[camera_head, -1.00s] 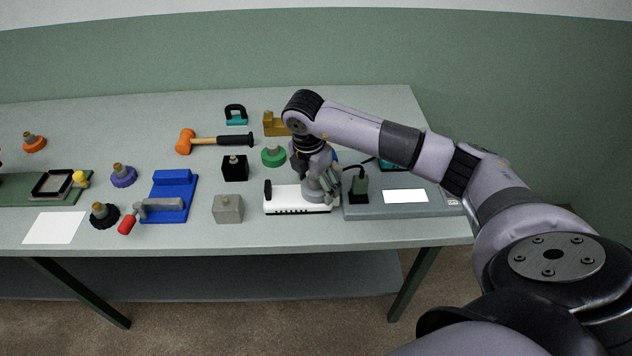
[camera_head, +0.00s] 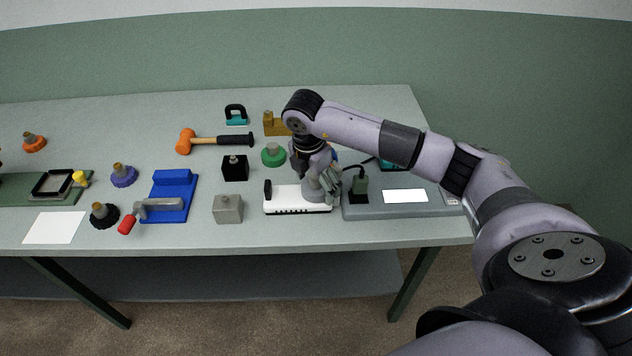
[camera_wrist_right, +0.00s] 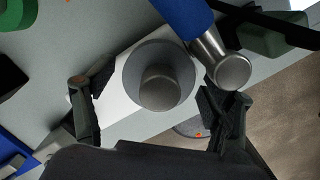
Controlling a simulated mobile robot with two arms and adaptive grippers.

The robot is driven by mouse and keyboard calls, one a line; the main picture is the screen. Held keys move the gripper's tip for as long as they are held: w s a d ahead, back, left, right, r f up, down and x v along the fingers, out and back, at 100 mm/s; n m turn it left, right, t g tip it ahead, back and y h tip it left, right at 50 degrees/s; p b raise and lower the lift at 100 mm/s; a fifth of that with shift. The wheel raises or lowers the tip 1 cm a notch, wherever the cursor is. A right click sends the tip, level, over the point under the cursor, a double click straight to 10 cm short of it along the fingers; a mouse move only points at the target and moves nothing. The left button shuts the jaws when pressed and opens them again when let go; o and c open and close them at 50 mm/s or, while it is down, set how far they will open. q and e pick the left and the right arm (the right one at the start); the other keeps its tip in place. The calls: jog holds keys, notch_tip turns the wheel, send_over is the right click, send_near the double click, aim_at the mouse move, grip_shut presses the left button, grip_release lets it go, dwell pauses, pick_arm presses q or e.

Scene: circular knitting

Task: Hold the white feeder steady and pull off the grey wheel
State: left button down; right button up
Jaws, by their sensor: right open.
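The white feeder (camera_head: 285,200) lies on the table near the front edge. It also shows as a white plate in the right wrist view (camera_wrist_right: 113,103). The grey wheel (camera_wrist_right: 148,62), a round disc with a raised round hub, sits on the feeder in the right wrist view. In the head view my right gripper covers it. My right gripper (camera_head: 322,192) is over the right end of the feeder, pointing down. In the wrist view my right gripper (camera_wrist_right: 155,98) is open, with one finger on each side of the wheel; contact is not clear. My left gripper is not in view.
A blue cylinder (camera_wrist_right: 183,15) with a metal end is close beside the wheel and the right finger. A grey block (camera_head: 228,209) and green knob (camera_head: 273,157) are nearby.

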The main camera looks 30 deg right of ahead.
aim_at(311, 189)
jog(key=shift+r, duration=0.15)
notch_tip(311, 189, up, 12)
jog(key=a, duration=0.1)
jog(key=shift+s+a+f, duration=0.2)
jog(key=shift+a, duration=0.2)
